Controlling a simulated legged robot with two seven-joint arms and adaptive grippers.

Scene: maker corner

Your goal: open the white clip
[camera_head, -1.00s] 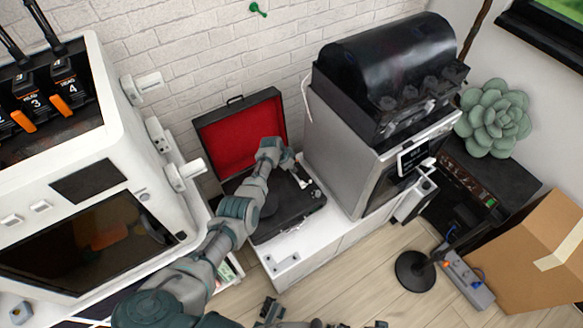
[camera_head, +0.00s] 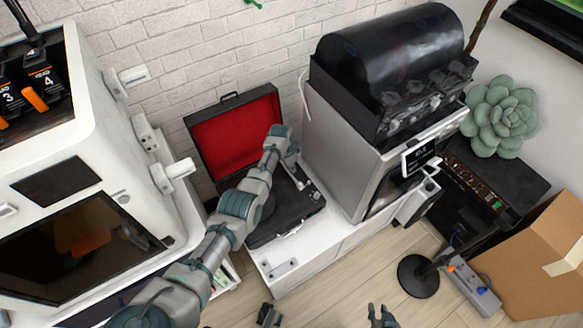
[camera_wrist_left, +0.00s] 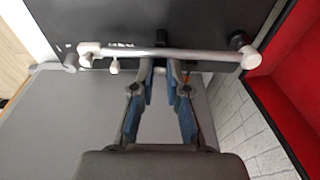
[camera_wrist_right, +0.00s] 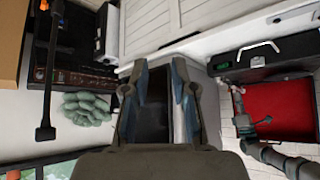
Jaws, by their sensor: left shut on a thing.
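The black suitcase turntable (camera_head: 258,238) stands open on the white cabinet, its red-lined lid (camera_head: 235,138) raised. In the left wrist view, the silver-white tonearm (camera_wrist_left: 205,53) lies across the black deck. My left gripper (camera_head: 294,160) reaches down to the deck's right side. In the left wrist view, the left gripper (camera_wrist_left: 160,72) is shut on a small white piece under the middle of the tonearm, seemingly the white clip (camera_wrist_left: 160,71); its fingers hide most of it. My right gripper (camera_wrist_right: 158,72) is open and empty, over the floor; its fingertips show at the head view's bottom edge.
A white 3D printer (camera_head: 110,140) stands on the left. A grey machine with a black domed top (camera_head: 390,50) stands close on the turntable's right. A cardboard box (camera_head: 545,250), a black round stand base (camera_head: 418,276) and a power strip (camera_head: 475,290) are at the right.

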